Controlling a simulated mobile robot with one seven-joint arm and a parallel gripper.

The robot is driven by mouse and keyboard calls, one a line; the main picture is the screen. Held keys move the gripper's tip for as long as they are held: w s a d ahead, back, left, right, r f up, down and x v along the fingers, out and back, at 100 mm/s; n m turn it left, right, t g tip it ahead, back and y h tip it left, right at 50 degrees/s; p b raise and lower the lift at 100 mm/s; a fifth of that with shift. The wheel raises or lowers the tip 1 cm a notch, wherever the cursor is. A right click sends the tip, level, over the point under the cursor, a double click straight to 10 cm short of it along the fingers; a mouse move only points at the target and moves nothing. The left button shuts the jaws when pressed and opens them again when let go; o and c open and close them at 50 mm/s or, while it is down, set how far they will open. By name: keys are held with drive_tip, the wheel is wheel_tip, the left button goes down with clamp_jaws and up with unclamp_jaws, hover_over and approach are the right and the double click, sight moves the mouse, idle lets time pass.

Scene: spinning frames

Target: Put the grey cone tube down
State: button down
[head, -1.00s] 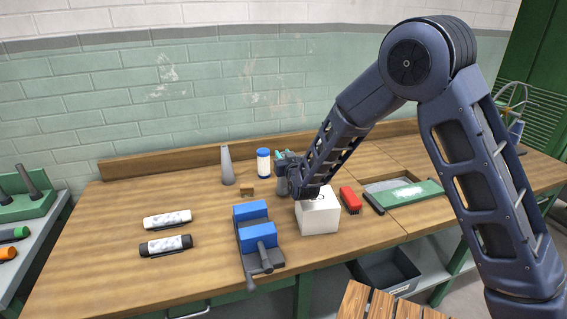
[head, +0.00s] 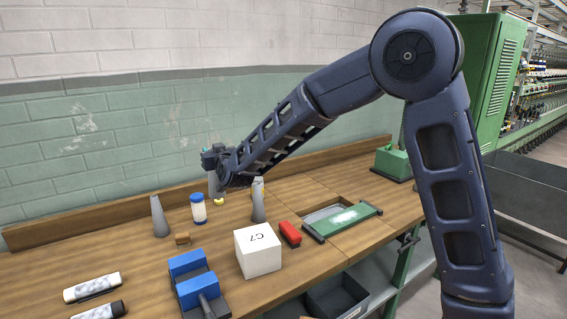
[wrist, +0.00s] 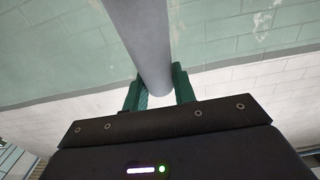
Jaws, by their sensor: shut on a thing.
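My gripper (head: 213,158) is at the end of my outstretched arm, above the back of the bench near the wall. Its green fingers are shut on a grey cone tube (wrist: 150,40), which fills the gap between them in the wrist view. In the head view the held grey cone tube (head: 215,186) shows only in part, hanging below the gripper. I cannot tell whether its lower end touches the bench. Two other grey cones stand upright on the bench, one at the left (head: 159,218) and one behind the white box (head: 258,203).
A blue-capped bottle (head: 198,209) and a small yellow thing (head: 219,201) are close to the held tube. The wooden bench (head: 110,245) also bears a white C7 box (head: 258,254), a blue vise (head: 190,278), a red brush (head: 289,233) and a green-edged tray (head: 347,222).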

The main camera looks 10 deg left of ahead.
drive_tip(key=w+d+m+t+h, duration=0.5)
drive_tip(key=w+d+m+h, duration=0.45)
drive_tip(key=w+d, duration=1.85)
drive_tip(key=w+d+m+g+h, duration=0.15)
drive_tip(key=d+h, duration=0.25)
drive_tip(key=d, duration=0.9)
drive_tip(key=w+d+m+h, duration=0.3)
drive_tip(key=d+h, duration=0.2)
drive_tip(key=d, duration=0.8)
drive_tip(key=w+d+m+g+h, duration=0.1)
drive_tip(key=w+d+m+h, duration=0.2)
drive_tip(key=d, duration=1)
wheel_tip(320, 180, down, 20)
drive_tip(key=n+h, duration=0.1)
drive_tip(key=shift+a+r, duration=0.15)
drive_tip(key=shift+a, duration=0.15)
drive_tip(key=c, duration=1.6)
unclamp_jaws()
drive_tip(key=o, duration=0.5)
drive_tip(key=shift+c, duration=0.2)
